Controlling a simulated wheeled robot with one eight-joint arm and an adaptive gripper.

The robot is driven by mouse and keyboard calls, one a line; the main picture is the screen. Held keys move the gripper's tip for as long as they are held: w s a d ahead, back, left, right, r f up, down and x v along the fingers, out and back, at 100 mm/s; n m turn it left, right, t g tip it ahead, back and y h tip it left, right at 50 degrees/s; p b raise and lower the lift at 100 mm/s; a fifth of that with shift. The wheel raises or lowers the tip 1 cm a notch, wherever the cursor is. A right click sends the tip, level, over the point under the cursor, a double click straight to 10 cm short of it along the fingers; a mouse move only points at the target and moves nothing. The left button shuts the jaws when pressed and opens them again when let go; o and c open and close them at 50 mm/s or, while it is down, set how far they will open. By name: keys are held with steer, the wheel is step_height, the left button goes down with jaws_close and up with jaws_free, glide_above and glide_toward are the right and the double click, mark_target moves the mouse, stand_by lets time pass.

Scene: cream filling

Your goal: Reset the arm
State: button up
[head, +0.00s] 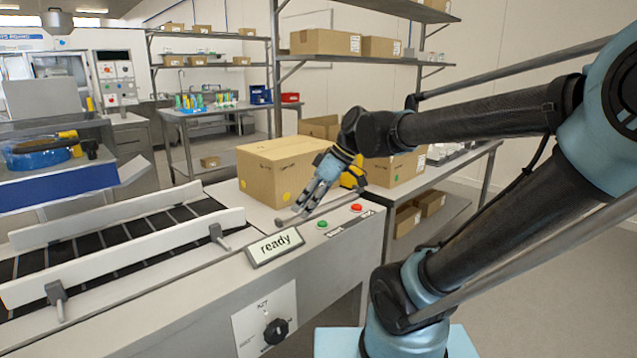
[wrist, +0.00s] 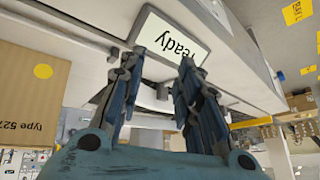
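My arm reaches in from the right in the head view, and my gripper (head: 298,212) hangs near the front of a cardboard box (head: 270,172) on the machine's top. In the wrist view my gripper (wrist: 160,68) has its two fingers apart with nothing between them, so it is open and empty. Beyond the fingers is the "ready" sign (head: 275,246), which also shows in the wrist view (wrist: 182,42). The gripper is above the machine top, behind the sign and left of the green and red buttons.
A conveyor (head: 120,245) with side rails runs to the left. A black knob (head: 276,331) is on the machine's front panel. A side table (head: 455,165) with several boxes stands behind my arm. Shelves with boxes stand at the back. The floor at right is clear.

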steer(key=s+d+f+m+t+h, duration=0.1)
steer(key=s+d+f+m+h, duration=0.2)
steer(key=d+f+m, duration=0.4)
steer(key=s+d+f+m+t+h, duration=0.1)
steer(key=s+d+f+m+h, duration=0.2)
steer(key=d+f+m, duration=0.4)
steer(key=d, duration=0.8)
steer(key=shift+h, duration=0.3)
